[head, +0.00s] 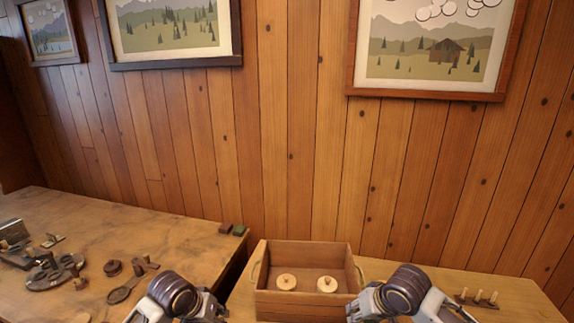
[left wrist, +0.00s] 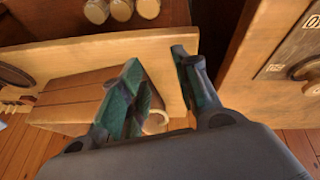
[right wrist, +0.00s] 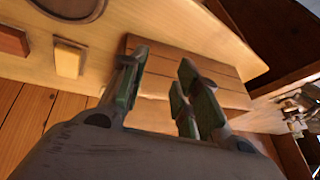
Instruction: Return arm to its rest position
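My left arm (head: 172,300) enters the head view at the bottom, left of the crate, and my right arm (head: 400,296) at the bottom, right of it. Their fingertips are not visible there. In the left wrist view my left gripper (left wrist: 158,65) has its green-padded fingers apart, with nothing held. In the right wrist view my right gripper (right wrist: 163,60) also has its fingers apart and empty. Two pale round spools (head: 286,282) (head: 327,284) lie inside the wooden crate (head: 309,306), apart from each other. Both arms are outside the crate.
The left table (head: 170,215) carries several dark tools and round pieces at its left. Several small pale pegs (head: 478,296) stand right of my right arm. A plank wall with framed pictures rises behind.

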